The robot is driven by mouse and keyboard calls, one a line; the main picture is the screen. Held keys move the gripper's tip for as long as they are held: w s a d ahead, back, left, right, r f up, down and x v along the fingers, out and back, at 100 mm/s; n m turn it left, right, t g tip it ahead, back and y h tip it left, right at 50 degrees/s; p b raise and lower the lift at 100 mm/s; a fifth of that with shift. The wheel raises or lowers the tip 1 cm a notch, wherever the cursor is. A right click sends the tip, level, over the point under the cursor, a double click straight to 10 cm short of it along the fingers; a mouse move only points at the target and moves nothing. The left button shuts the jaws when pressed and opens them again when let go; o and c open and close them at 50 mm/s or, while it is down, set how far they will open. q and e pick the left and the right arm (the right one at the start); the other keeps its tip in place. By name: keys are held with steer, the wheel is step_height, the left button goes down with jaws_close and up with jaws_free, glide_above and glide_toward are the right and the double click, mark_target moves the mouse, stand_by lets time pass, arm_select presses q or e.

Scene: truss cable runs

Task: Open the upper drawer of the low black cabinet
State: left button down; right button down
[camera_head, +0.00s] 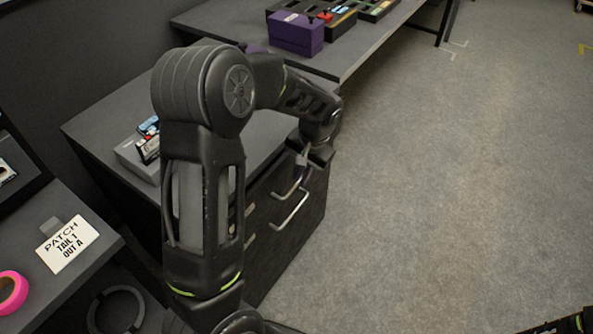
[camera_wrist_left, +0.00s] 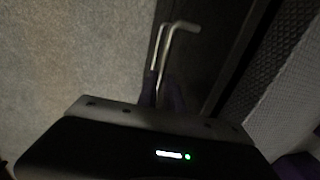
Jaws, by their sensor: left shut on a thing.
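The low black cabinet (camera_head: 318,205) stands in the middle of the head view, partly behind my left arm. Its front carries an upper metal handle (camera_head: 287,190) and a lower metal handle (camera_head: 291,210). My left gripper (camera_head: 301,160) is at the front near the cabinet's top edge, shut on the upper handle at its far end. In the left wrist view, the dark fingers (camera_wrist_left: 164,90) meet a metal bar, and a bent handle end (camera_wrist_left: 182,27) shows beyond them. I see no clear gap at the upper drawer.
A grey box (camera_head: 133,158) with small items sits on the cabinet top. A long table (camera_head: 345,58) with a purple box (camera_head: 295,35) stands behind. A white label card (camera_head: 67,244) and pink tape roll (camera_head: 12,292) are at left. The floor at right is clear.

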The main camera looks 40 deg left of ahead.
arm_select(q)
steer(key=d+b, duration=0.1)
steer(key=d, duration=2.6)
steer(key=shift+w+b, duration=0.3)
steer(key=shift+d, duration=0.1)
steer(key=c, duration=1.5)
jaws_free()
steer(key=shift+r, duration=0.1)
steer(key=r, duration=0.2)
steer(key=d+r, duration=0.1)
steer(key=r, duration=0.4)
steer(key=shift+d+r+p, duration=0.25)
steer(key=shift+p, duration=0.05)
